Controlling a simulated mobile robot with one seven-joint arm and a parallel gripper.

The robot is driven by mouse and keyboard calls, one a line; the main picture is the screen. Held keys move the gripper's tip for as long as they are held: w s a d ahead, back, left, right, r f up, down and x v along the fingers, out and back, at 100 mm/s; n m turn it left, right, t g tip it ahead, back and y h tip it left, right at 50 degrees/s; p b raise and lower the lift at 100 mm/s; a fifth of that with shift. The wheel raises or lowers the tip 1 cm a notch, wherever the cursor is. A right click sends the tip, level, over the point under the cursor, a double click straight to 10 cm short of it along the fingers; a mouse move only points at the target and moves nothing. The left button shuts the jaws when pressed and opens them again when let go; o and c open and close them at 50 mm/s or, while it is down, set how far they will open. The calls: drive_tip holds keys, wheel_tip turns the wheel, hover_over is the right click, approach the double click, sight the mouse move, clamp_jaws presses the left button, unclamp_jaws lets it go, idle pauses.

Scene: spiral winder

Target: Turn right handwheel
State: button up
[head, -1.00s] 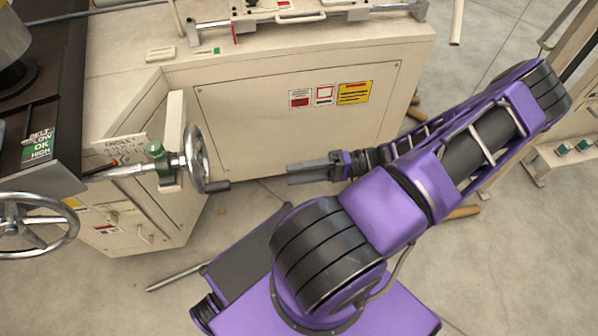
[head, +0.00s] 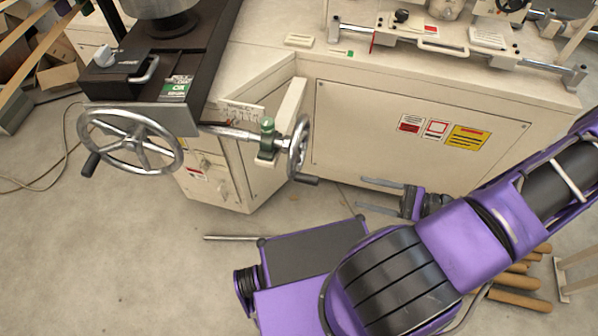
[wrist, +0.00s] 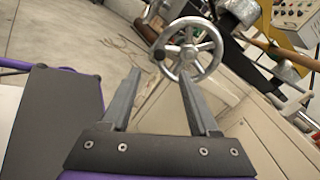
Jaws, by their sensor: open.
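The right handwheel (head: 299,148) is a metal wheel seen nearly edge-on in the head view, on a shaft with a green fitting at the machine's front corner. Its dark handle (head: 305,180) sticks out at the bottom, toward my gripper. My gripper (head: 360,194) is open and empty, to the right of the handle and a little lower in the picture, with a gap between. In the wrist view the handwheel (wrist: 192,52) shows its round face beyond the fingertips (wrist: 158,74). Its handle knob (wrist: 160,55) appears between the finger lines, farther off.
A larger left handwheel (head: 130,143) with a dark handle stands to the left. The beige machine panel (head: 380,150) with labels is close behind my gripper. A metal rod (head: 230,238) lies near floor level. The floor (head: 110,260) at lower left is clear.

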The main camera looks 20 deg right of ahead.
drive_tip(key=m, duration=0.2)
approach(294, 178)
drive_tip(key=x, duration=0.9)
drive_tip(key=shift+w+f, duration=0.2)
drive_tip(key=shift+w, duration=0.25)
drive_tip(key=c, duration=0.9)
clamp_jaws()
drive_tip(key=shift+s+f, duration=0.1)
drive_tip(key=shift+s, duration=0.1)
